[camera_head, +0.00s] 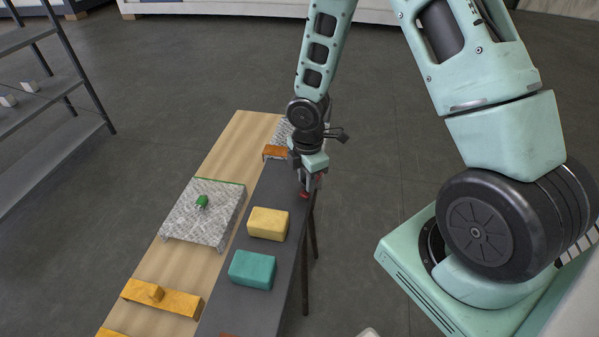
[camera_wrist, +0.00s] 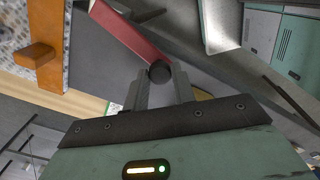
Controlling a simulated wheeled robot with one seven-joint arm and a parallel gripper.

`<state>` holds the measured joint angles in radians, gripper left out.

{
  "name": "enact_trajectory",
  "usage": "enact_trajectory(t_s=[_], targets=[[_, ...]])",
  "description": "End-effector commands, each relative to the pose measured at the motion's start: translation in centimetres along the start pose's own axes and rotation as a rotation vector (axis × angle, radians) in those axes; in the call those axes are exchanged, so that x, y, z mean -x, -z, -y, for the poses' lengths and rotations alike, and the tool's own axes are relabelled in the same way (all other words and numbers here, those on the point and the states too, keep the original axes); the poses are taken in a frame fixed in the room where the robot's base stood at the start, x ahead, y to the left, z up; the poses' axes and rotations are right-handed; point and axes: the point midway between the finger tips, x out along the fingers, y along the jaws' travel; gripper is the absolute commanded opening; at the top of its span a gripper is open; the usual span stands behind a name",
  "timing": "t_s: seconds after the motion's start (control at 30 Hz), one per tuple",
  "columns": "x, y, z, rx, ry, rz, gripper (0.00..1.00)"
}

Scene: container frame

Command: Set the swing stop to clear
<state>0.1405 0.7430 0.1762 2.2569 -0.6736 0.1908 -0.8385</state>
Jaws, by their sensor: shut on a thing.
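The swing stop appears to be the red bar (camera_wrist: 130,32) with a dark round knob (camera_wrist: 160,72) at its end in the wrist view. My gripper (camera_wrist: 162,85) is shut on the knob, one finger on each side. The bar runs from the knob toward the upper left over a dark surface. In the head view, my gripper (camera_head: 306,186) is low at the right edge of the dark bench strip, with a bit of red (camera_head: 304,194) below it. My gripper hides most of the stop there. I cannot read any clear mark.
A yellow block (camera_head: 268,223) and a teal block (camera_head: 252,269) stand on the dark strip (camera_head: 232,312). A speckled grey plate (camera_head: 206,222) with a green piece (camera_head: 202,202), and orange bars (camera_head: 162,298), lie on the wooden board. An orange block (camera_head: 275,152) sits near my gripper.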

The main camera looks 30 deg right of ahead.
Motion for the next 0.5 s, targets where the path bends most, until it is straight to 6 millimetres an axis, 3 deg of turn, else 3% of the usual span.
enact_trajectory(t_s=[0.5], targets=[[0.1,-1.4,1.5,0.222,-0.001,0.001,0.0]])
